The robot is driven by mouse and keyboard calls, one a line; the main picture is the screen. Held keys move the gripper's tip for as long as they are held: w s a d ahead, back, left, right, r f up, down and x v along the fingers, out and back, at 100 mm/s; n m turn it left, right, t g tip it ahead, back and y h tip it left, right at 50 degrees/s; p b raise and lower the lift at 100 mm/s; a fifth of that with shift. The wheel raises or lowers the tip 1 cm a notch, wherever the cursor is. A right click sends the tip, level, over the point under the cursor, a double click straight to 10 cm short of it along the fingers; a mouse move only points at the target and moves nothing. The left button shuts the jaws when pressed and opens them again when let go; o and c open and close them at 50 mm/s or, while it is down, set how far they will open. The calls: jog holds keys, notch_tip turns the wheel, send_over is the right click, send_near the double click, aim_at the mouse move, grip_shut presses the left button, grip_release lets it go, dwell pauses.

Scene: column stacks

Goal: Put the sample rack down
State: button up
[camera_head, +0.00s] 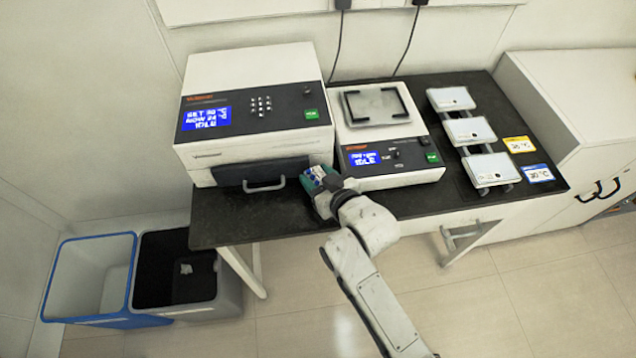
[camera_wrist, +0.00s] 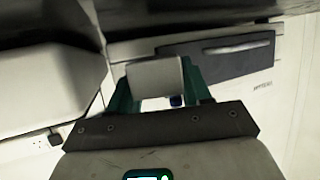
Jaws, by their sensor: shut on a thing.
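My gripper (camera_head: 318,183) is over the front edge of the black bench, in front of the gap between the large white machine and the smaller one. In the wrist view its two teal fingers (camera_wrist: 160,90) are shut on a pale grey block, which I take to be the sample rack (camera_wrist: 155,74). A small dark blue bit shows just below the block. In the head view the rack (camera_head: 313,172) is only a small white and blue patch among the teal fingers. Most of it is hidden, and I cannot tell if it touches the bench.
The large machine (camera_head: 250,92) has a dark front drawer with a handle (camera_head: 264,186). The balance-like machine (camera_head: 385,135) stands to its right. Three pale-topped units (camera_head: 470,130) stand farther right. The black bench top (camera_head: 420,203) is clear along its front. Two bins (camera_head: 90,275) stand on the floor.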

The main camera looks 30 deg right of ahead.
jog(key=shift+s+f, duration=0.1)
jog(key=shift+f, duration=1.3)
jog(key=shift+f, duration=0.15)
jog(key=o, duration=0.9)
jog(key=shift+c, duration=0.2)
jog(key=shift+s+r, duration=0.1)
jog(key=shift+r, duration=0.15)
jog(key=a+v, duration=0.1)
jog(key=v, duration=1)
jog(key=shift+s+d+r, duration=0.15)
jog(key=shift+s+d, duration=0.2)
jog(key=shift+d, duration=0.15)
